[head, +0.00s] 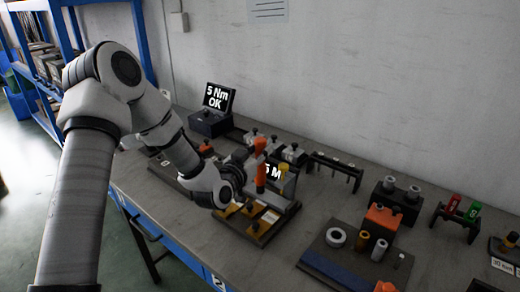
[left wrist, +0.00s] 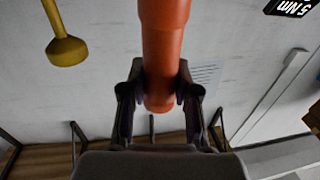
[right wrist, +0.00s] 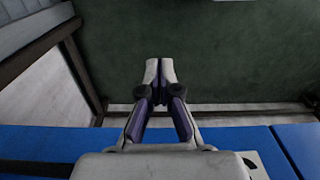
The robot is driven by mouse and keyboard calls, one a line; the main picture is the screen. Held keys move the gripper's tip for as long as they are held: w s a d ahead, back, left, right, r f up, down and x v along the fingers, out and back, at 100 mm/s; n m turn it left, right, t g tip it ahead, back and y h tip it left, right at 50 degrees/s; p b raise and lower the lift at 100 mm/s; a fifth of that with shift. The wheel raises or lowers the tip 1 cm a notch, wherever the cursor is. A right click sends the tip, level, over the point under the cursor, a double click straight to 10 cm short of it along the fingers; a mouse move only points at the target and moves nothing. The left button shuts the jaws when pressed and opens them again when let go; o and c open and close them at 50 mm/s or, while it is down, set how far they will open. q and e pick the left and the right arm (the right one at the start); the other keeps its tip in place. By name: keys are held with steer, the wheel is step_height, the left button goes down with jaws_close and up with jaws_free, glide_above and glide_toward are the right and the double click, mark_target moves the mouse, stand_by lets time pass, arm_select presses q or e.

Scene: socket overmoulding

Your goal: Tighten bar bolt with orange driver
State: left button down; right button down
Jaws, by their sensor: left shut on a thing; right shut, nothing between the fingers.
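My left gripper (left wrist: 160,95) is shut on the orange driver (left wrist: 165,40), whose shaft runs between the fingers. In the head view the orange driver (head: 260,165) stands roughly upright above a fixture (head: 262,225) with yellow-brown parts. The left gripper (head: 240,172) is at its left side. Whether the driver's tip touches a bolt is hidden, and I cannot make out the bar bolt. My right gripper (right wrist: 158,85) is shut and empty in the right wrist view, over a blue table front (right wrist: 230,145). It does not show in the head view.
A display (head: 217,97) reading "5 Nm OK" stands at the back of the bench. A yellow-handled tool (head: 284,168) stands close to the right of the driver. A tray with a ring (head: 336,237) and cylinders lies at the right.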

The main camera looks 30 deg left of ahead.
mark_target(260, 140)
arm_select(q)
steer(key=shift+r+p, duration=1.6)
steer(key=shift+r, duration=0.85)
steer(key=shift+f, duration=0.1)
